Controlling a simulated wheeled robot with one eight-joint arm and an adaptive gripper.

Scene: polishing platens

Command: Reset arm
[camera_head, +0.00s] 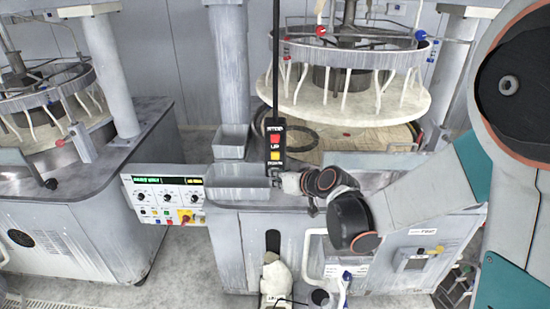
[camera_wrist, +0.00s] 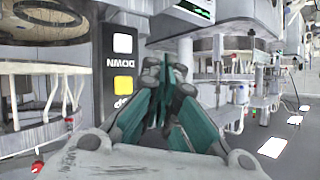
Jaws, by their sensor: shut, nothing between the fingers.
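My arm reaches in from the right in the head view. My gripper (camera_head: 279,182) is at the lower end of a hanging black button box (camera_head: 275,158) with red and yellow buttons marked STOP, UP and DOWN. In the wrist view my gripper (camera_wrist: 168,68) shows teal and grey fingers closed together and empty. The button box (camera_wrist: 122,84) stands left of the fingers there, upside down, with a white and a yellow button. I cannot tell whether the gripper touches the box.
A polishing machine (camera_head: 345,106) with a round plate and ring stands behind the box. Another machine (camera_head: 70,215) stands at left. A control panel (camera_head: 165,195) with a green display sits between them. A grey tray (camera_head: 240,178) is close to the gripper. Grey floor shows below.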

